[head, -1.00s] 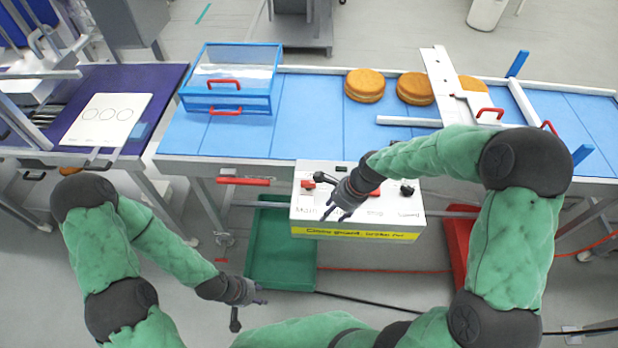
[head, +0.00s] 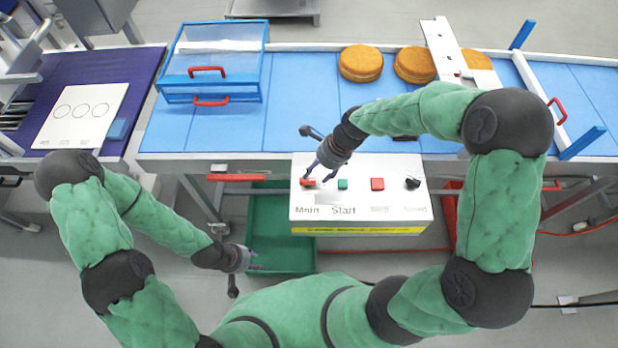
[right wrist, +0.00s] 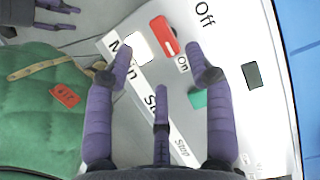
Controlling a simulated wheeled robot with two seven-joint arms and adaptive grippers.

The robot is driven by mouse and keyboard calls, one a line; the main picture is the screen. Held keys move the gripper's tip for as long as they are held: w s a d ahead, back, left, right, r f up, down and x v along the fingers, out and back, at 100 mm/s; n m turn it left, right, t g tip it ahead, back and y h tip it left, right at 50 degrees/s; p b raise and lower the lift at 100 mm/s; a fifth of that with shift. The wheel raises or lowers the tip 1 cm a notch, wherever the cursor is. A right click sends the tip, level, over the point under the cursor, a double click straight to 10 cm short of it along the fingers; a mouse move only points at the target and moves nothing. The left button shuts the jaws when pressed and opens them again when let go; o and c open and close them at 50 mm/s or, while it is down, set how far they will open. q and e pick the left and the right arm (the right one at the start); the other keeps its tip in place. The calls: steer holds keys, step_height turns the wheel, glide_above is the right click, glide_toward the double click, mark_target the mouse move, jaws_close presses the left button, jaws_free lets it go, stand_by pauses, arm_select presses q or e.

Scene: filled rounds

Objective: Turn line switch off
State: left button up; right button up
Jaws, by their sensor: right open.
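A white control box (head: 360,208) stands in front of the conveyor. Its red Main switch (head: 308,182) is at the left end of the top face, above the word "Main". In the right wrist view the red switch (right wrist: 164,36) lies between the printed "Off" and "On", just beyond the fingertips. My right gripper (head: 320,172) is open and empty, close over the switch; contact cannot be made out. It also shows in the right wrist view (right wrist: 156,76). My left gripper (head: 258,261) is open and empty, low at the left of the box.
A green button (head: 343,184), a red button (head: 377,184) and a black knob (head: 412,183) share the box top. Filled rounds (head: 361,64) lie on the blue conveyor (head: 300,110). A green bin (head: 285,225) is below, and a blue guard (head: 212,97) stands at left.

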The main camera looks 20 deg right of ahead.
mark_target(308, 181)
steer(key=x, duration=0.6)
steer(key=shift+w+f+b, duration=0.15)
steer(key=shift+b, duration=0.15)
jaws_close()
